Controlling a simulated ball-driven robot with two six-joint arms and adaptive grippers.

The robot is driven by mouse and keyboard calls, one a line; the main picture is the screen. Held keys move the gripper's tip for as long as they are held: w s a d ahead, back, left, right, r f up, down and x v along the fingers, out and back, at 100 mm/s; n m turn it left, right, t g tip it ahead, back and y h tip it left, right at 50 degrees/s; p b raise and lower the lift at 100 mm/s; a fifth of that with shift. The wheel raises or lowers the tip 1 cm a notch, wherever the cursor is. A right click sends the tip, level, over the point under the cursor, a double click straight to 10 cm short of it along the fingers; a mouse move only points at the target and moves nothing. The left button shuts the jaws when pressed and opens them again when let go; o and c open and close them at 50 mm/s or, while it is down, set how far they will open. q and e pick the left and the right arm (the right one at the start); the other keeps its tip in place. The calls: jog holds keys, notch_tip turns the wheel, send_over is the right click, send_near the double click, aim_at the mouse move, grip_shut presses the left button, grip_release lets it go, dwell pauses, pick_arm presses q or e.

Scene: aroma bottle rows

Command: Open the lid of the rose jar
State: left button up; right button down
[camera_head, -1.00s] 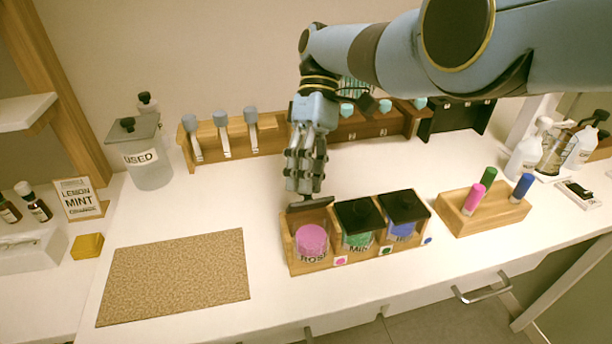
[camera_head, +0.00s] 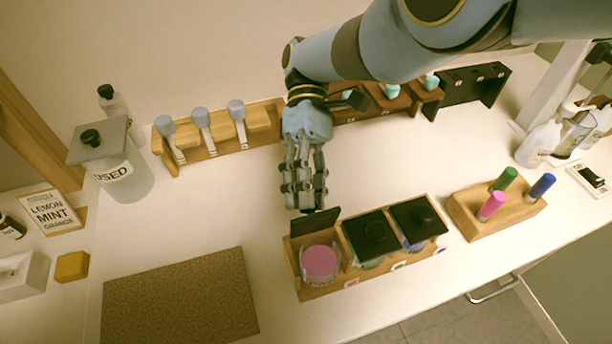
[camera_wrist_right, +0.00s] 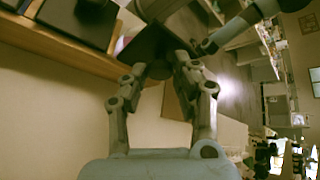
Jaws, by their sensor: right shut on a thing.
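The rose jar (camera_head: 319,262) stands in the left compartment of a wooden rack (camera_head: 322,292), its round pink top showing uncovered. Its dark square lid (camera_head: 316,223) is tilted up steeply at the jar's back edge. My right gripper (camera_head: 306,207) points down behind the jar, shut on the lid. In the right wrist view the dark lid (camera_wrist_right: 150,42) sits between the fingertips. Whether the lid still touches the jar or rack is hard to tell. My left gripper is not in view.
Two more jars with black lids (camera_head: 371,234) (camera_head: 417,218) stand right of the rose jar. A block with coloured sticks (camera_head: 492,212) is farther right. A brown mat (camera_head: 180,300) lies left. Scoops on a wooden stand (camera_head: 215,140) and a USED container (camera_head: 118,178) are behind.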

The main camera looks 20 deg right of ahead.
jog(key=shift+f, duration=0.1)
jog(key=c, duration=1.4)
grip_release()
jog(key=o, duration=0.4)
jog(key=shift+a, duration=0.1)
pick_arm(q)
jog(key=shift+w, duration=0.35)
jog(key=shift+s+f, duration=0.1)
pick_arm(e)
jog(key=shift+w, duration=0.1)
